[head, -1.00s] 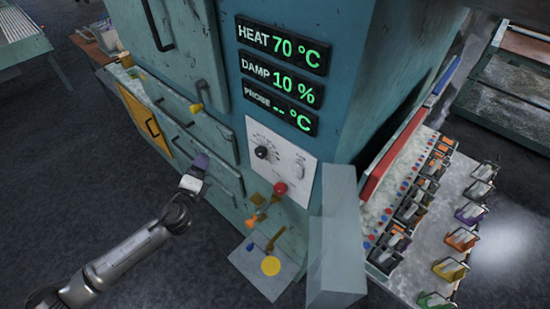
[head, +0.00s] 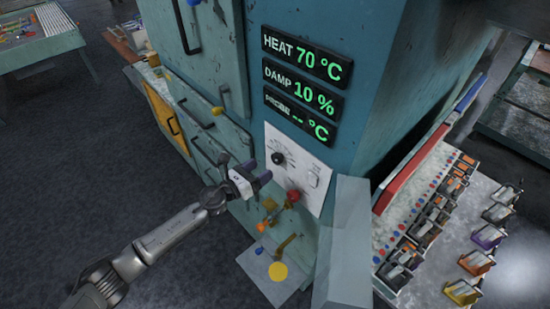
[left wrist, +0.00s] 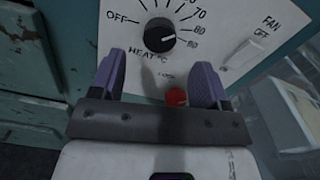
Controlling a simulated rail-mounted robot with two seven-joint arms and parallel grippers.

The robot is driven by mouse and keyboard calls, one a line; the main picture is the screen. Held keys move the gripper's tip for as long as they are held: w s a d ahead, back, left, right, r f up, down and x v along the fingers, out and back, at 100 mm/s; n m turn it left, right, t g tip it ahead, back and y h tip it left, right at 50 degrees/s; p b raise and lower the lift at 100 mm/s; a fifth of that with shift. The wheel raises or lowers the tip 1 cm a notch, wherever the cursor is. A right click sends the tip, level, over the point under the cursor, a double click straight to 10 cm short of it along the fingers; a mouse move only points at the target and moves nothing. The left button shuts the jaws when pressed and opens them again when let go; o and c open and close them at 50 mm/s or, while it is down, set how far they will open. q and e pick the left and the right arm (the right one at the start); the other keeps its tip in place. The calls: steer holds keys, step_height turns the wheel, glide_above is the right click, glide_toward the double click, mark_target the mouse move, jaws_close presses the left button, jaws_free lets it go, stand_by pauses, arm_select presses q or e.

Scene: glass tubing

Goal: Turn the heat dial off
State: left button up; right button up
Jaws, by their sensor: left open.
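The heat dial (head: 278,158) is a black round knob on a white panel on the teal cabinet's front. In the left wrist view the heat dial (left wrist: 159,35) shows large, with OFF at its left and numbers up to 90 around its right side. Its pointer's setting is hard to read. The heat display (head: 307,56) reads 70 °C. My left gripper (head: 260,176) is open and empty, just below and left of the dial and apart from it. Its purple fingertips (left wrist: 159,72) stand apart below the dial. My right gripper is not in view.
A fan switch (left wrist: 249,48) is right of the dial. Orange-handled levers (head: 267,217) and a pale slanted box (head: 345,240) stand lower. Drawer handles are at left.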

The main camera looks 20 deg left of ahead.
mark_target(274, 160)
arm_select(q)
steer(key=shift+x, duration=3.45)
steer(key=c, duration=0.9)
